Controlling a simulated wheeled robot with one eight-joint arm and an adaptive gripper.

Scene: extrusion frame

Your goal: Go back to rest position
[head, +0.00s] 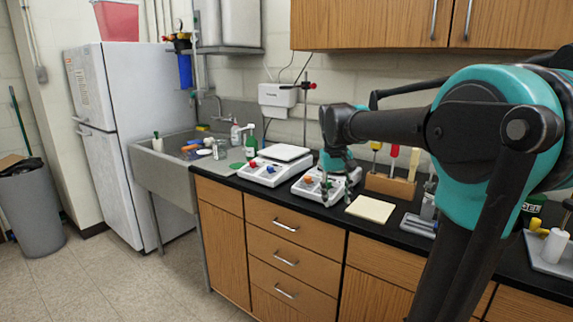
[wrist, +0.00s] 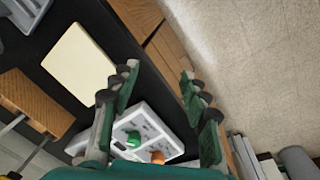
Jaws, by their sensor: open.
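My gripper (head: 338,192) hangs from my teal and black arm over the black counter, in front of a white device with coloured knobs (head: 305,188). In the wrist view the green and black fingers (wrist: 158,78) are spread apart with nothing held between their tips. The white device (wrist: 165,145) shows below and between the fingers, with a green and an orange knob. In the head view my gripper hides part of this device. I cannot tell if the fingers touch it.
A cream pad (head: 370,209) lies right of my gripper, before a wooden tool block (head: 390,186). A second white device (head: 270,168) stands to the left. Beyond are the sink (head: 165,170), fridge (head: 125,120) and bin (head: 35,215). Wall cupboards (head: 395,25) hang above. Open floor lies front left.

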